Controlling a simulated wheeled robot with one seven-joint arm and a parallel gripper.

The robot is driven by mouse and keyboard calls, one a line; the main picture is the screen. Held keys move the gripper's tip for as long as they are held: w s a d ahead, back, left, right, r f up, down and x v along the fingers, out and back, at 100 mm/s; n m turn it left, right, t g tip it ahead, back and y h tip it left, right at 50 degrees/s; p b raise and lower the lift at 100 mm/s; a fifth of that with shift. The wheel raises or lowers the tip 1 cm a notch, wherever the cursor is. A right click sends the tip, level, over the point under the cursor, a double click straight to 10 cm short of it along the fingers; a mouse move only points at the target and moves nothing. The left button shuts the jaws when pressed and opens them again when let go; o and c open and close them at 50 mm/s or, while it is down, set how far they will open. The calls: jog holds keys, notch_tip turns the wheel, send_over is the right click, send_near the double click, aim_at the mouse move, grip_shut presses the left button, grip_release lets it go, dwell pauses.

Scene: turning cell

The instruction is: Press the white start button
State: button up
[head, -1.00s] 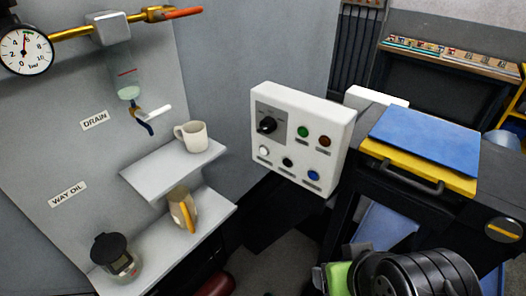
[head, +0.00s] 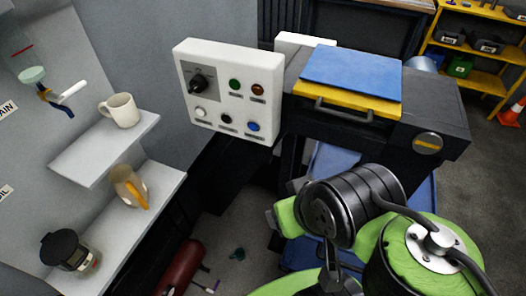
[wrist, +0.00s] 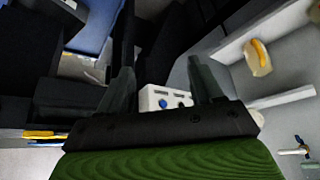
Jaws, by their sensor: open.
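The white control box (head: 228,60) stands left of centre in the head view. The white start button (head: 200,112) is at the lower left of its face, below a black rotary knob (head: 197,84). A green button (head: 235,85) and an orange-brown one (head: 258,90) are above a black button (head: 226,119) and a blue one (head: 253,127). In the wrist view, part of the control box (wrist: 152,98) shows between the fingers of my gripper (wrist: 162,78), beyond them. My gripper is open and empty, apart from the box. I cannot make out the white button there.
A dark cabinet with a blue pad (head: 352,75) on top stands right of the box. Shelves at left hold a cream mug (head: 122,109), a jug with a yellow handle (head: 128,188) and a dark-lidded jar (head: 68,250). A red cylinder (head: 181,266) lies on the floor.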

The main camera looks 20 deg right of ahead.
grip_shut()
dwell(1.5)
